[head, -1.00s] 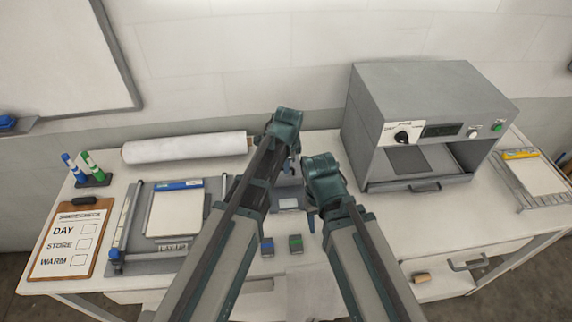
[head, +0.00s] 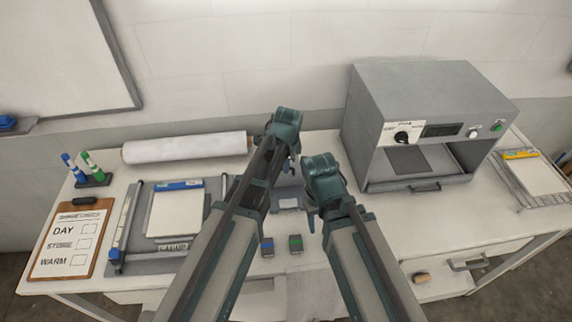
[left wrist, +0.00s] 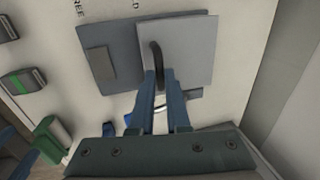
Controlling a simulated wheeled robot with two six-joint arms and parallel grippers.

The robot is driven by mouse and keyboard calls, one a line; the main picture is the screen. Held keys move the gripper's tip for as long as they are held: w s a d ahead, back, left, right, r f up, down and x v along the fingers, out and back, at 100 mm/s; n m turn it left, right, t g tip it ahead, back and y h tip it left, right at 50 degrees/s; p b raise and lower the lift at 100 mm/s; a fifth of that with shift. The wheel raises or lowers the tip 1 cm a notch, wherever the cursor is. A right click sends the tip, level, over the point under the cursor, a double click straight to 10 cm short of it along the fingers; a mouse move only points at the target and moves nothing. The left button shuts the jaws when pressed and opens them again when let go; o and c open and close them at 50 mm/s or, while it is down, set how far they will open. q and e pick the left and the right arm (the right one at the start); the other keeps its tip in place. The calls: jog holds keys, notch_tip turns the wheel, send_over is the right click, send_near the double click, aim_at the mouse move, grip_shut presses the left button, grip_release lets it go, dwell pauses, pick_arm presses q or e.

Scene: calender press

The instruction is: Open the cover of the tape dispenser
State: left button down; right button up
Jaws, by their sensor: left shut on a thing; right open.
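The tape dispenser (head: 289,203) is a small grey unit at mid-table in the head view, partly hidden by my arms. In the left wrist view its darker grey base (left wrist: 112,72) lies beside and partly under a lighter grey plate, the cover (left wrist: 192,42). A dark curved handle (left wrist: 155,52) stands on the cover. My left gripper (left wrist: 160,82) is shut on this handle; in the head view the gripper (head: 291,168) is at the dispenser's far side. My right gripper (head: 312,222) is open and empty, just right of the dispenser. How far the cover is raised is unclear.
A blue-marked block (head: 267,247) and a green-marked block (head: 296,244) lie in front of the dispenser. A grey press (head: 370,150) stands at right, a white roll (head: 185,147) at back left. A paper tray (head: 150,240) and clipboard (head: 45,262) lie at left.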

pick_arm(q)
jog(key=shift+r, duration=0.1)
jog(key=w+r+g+p, duration=0.1)
jog(key=w+r+p, duration=0.1)
jog(key=shift+a+g+p, duration=0.1)
jog(key=shift+g+p, duration=0.2)
jog(key=shift+g, duration=0.1)
jog(key=shift+w+a+r+g+h+p, duration=0.1)
jog(key=shift+w+r+g+h+p, duration=0.3)
jog(key=shift+g, duration=0.3)
jog(key=shift+w+a+r+g, duration=0.15)
jog(key=shift+w+r+g, duration=0.4)
jog(key=shift+w+g, duration=0.35)
jog(key=shift+w+a+r+g+h, duration=0.25)
jog(key=shift+w+r+g, duration=0.25)
jog(key=shift+g, duration=0.5)
jog(key=c, duration=0.9)
grip_release()
